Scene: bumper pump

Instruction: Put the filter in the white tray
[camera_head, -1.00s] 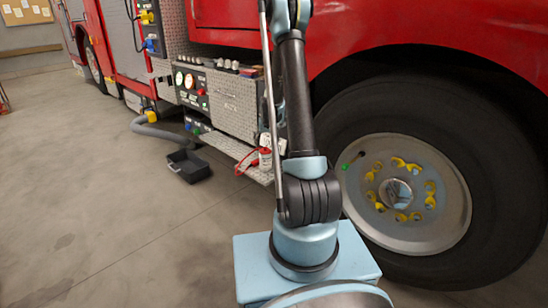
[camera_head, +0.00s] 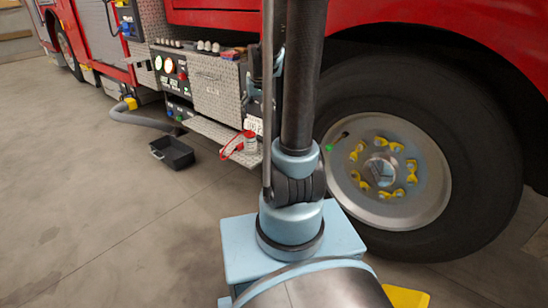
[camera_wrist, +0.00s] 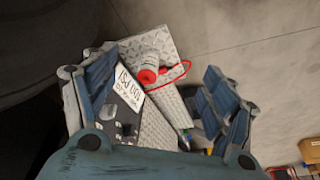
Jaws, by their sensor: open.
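A white cylinder with a red end (camera_head: 248,143) stands on the metal step (camera_head: 216,133) of the red truck. A red loop hangs beside it. It may be the filter, but I cannot be sure. It also shows in the wrist view (camera_wrist: 149,67), lying between and beyond the fingers of my gripper (camera_wrist: 142,85). My gripper is open and appears empty, with one finger on each side of the picture. I cannot make out a white tray.
A black open tray (camera_head: 172,154) lies on the floor near a grey hose (camera_head: 140,122). The pump panel (camera_head: 172,73) is above the step. A large wheel (camera_head: 405,165) is close to my base on the right. The floor at left is clear.

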